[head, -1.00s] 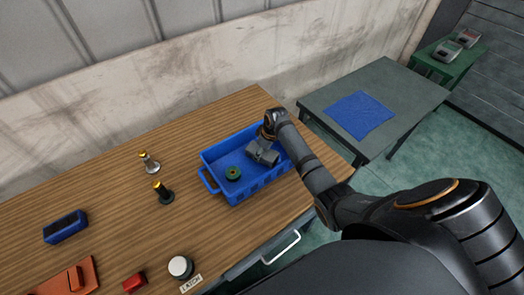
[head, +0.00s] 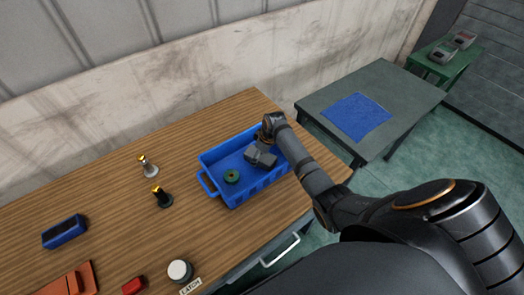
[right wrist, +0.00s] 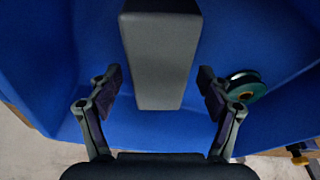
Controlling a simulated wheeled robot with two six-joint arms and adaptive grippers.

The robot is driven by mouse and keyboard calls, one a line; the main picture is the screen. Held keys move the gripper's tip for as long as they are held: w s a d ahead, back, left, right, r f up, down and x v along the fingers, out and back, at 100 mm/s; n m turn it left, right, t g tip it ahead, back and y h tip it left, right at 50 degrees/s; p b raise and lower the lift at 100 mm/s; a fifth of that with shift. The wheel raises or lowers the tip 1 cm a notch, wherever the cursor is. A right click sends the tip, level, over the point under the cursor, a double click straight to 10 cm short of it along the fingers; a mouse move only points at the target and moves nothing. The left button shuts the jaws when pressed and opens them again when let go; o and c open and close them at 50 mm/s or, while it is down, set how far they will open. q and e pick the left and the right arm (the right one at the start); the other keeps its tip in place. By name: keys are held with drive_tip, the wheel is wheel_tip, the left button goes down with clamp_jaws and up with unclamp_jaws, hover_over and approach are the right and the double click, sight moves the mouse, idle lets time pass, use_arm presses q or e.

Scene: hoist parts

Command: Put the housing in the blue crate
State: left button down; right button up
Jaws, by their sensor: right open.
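The housing, a grey block (head: 262,157), is inside the blue crate (head: 205,181) on the wooden table, towards the crate's right part. My right gripper (head: 267,146) is over it, reaching down into the crate. In the right wrist view the housing (right wrist: 157,60) lies between the two spread fingers of the right gripper (right wrist: 160,83), with a gap on each side. A green round part (head: 232,176) is also in the crate, left of the housing; it shows beside the right finger in the wrist view (right wrist: 245,86). My left gripper is out of view.
Two yellow-topped parts (head: 149,166) (head: 161,196) stand left of the crate. A blue box (head: 64,232), red pieces (head: 132,286) and a white round button (head: 180,270) are nearer the front. A grey table (head: 410,91) with a blue mat (head: 357,116) stands to the right.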

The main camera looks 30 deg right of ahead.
sight(267, 158)
drive_tip(key=b+v, duration=0.1)
drive_tip(key=v, duration=1)
drive_tip(key=shift+r, duration=0.35)
drive_tip(key=shift+s+d, duration=0.1)
